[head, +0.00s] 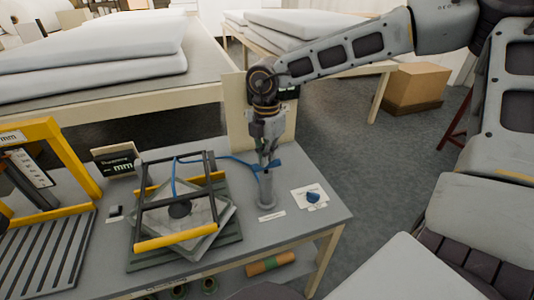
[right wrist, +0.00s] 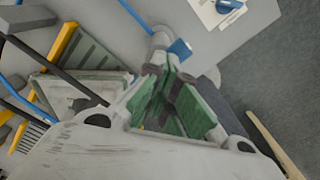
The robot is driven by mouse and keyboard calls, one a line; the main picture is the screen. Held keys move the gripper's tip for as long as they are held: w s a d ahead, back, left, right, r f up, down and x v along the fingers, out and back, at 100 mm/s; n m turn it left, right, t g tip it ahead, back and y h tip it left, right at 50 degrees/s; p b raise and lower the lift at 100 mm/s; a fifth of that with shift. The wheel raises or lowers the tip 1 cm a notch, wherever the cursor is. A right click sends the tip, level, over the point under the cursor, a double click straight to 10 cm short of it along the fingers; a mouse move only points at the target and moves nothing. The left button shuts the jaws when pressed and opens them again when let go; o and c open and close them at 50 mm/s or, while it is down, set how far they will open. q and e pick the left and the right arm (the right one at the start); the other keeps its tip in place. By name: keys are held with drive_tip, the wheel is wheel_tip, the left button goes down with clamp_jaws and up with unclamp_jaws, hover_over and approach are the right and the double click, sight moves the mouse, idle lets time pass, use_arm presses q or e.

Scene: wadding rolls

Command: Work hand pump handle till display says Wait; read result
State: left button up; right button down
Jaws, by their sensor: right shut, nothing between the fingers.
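The hand pump (head: 267,190) is a grey upright cylinder near the right end of the grey bench, with a blue handle (head: 272,165) at its top. A blue hose runs from it to the left. My right gripper (head: 267,158) points down over the pump top, its fingers shut and empty. In the right wrist view its green-padded fingers (right wrist: 170,100) are close to the blue handle (right wrist: 180,48); I cannot tell whether they touch. A dark display (head: 117,165) stands at the back left of the bench; its lower line ends in "mm", the rest unreadable. My left gripper is not in view.
A black frame with yellow bars (head: 180,240) holds a grey pad left of the pump. A blue knob (head: 313,197) on a white card is to the right. A yellow gauge frame (head: 60,150) stands at far left. The bench's right front corner is clear.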

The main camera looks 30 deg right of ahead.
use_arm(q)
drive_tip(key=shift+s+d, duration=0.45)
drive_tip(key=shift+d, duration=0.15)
use_arm(e)
drive_tip(key=shift+r, duration=0.2)
use_arm(q)
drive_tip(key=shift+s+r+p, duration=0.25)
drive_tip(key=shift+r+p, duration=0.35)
drive_tip(key=shift+p, duration=0.2)
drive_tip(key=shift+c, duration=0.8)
use_arm(e)
drive_tip(key=shift+a+r, duration=0.1)
drive_tip(key=shift+r, duration=2.9)
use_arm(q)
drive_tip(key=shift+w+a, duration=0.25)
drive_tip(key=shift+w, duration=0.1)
